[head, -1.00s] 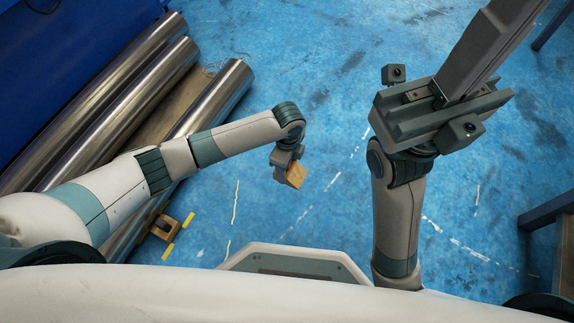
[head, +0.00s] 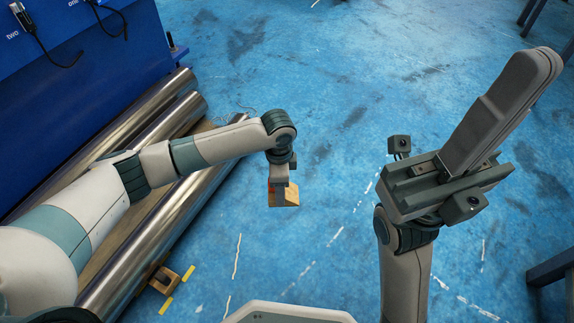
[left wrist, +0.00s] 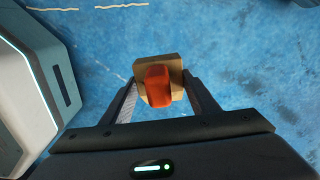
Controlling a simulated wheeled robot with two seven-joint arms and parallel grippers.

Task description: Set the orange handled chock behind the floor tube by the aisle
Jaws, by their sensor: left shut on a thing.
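My left gripper (head: 280,182) is shut on the chock (head: 287,198), a tan wooden block, and holds it over the blue floor. In the left wrist view the chock's orange handle (left wrist: 157,88) sits between the fingers, with the wooden body (left wrist: 172,64) behind it. The floor tube by the aisle (head: 180,205) is the rightmost shiny metal tube, left of the gripper; my left arm covers part of it. My right gripper (head: 535,65) is raised at the right, away from the chock, its fingers together and nothing seen in them.
Another wooden chock (head: 164,280) is on the floor against the tube's near end, between yellow floor marks (head: 188,273). Two more metal tubes (head: 150,112) lie farther left beside a blue cabinet (head: 90,60). A blue bench edge (head: 552,268) is at the right. The middle floor is clear.

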